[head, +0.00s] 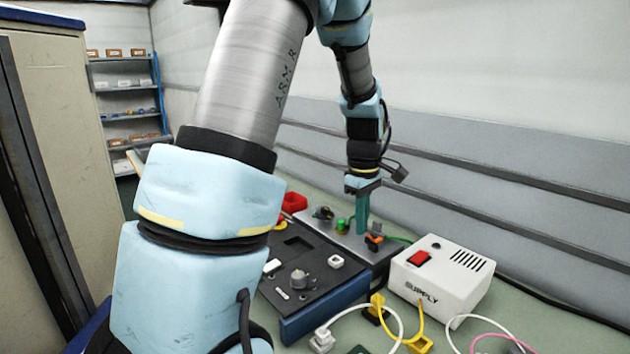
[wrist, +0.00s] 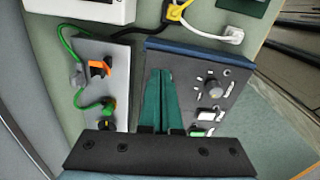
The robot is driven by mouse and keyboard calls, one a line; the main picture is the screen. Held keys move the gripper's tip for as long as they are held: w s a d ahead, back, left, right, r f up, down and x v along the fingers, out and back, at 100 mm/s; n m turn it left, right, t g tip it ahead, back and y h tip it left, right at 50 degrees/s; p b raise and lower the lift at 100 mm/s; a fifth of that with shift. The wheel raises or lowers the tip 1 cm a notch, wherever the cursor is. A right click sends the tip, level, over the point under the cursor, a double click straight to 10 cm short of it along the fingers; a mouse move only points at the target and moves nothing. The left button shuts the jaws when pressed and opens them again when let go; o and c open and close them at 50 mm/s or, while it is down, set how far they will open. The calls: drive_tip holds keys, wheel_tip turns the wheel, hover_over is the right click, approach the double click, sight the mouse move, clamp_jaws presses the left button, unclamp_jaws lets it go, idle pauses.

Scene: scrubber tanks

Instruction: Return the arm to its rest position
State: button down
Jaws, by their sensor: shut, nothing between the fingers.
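My gripper (head: 361,230) points down over the bench in the head view, with its teal fingers together and nothing between them. In the wrist view the closed fingers (wrist: 161,78) hang over the dark panel box (wrist: 185,66) and hide part of its left half. My arm crosses the head view from the lower left to the top, then bends down to the gripper. In the head view the fingertips overlap the grey plate (head: 340,238) behind the dark panel box (head: 325,294); whether they touch anything I cannot tell.
A white supply box (head: 440,277) with a red switch stands right of the panel. Yellow, white and pink cables lie in front of it. A green cable (wrist: 68,42) and orange clip (wrist: 99,68) are on the grey plate. A wall stands behind the bench; shelves (head: 126,95) stand far left.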

drive_tip(key=s+a+m, duration=0.5)
drive_tip(key=s+a, duration=0.1)
drive_tip(key=a, duration=0.3)
drive_tip(key=s+a+f+m+t, duration=0.1)
drive_tip(key=s+a+m, duration=0.3)
drive_tip(key=a, duration=0.5)
drive_tip(key=shift+s+a+f+m+b, duration=0.25)
drive_tip(key=shift+s+m+b, duration=0.2)
drive_tip(key=shift+s, duration=0.5)
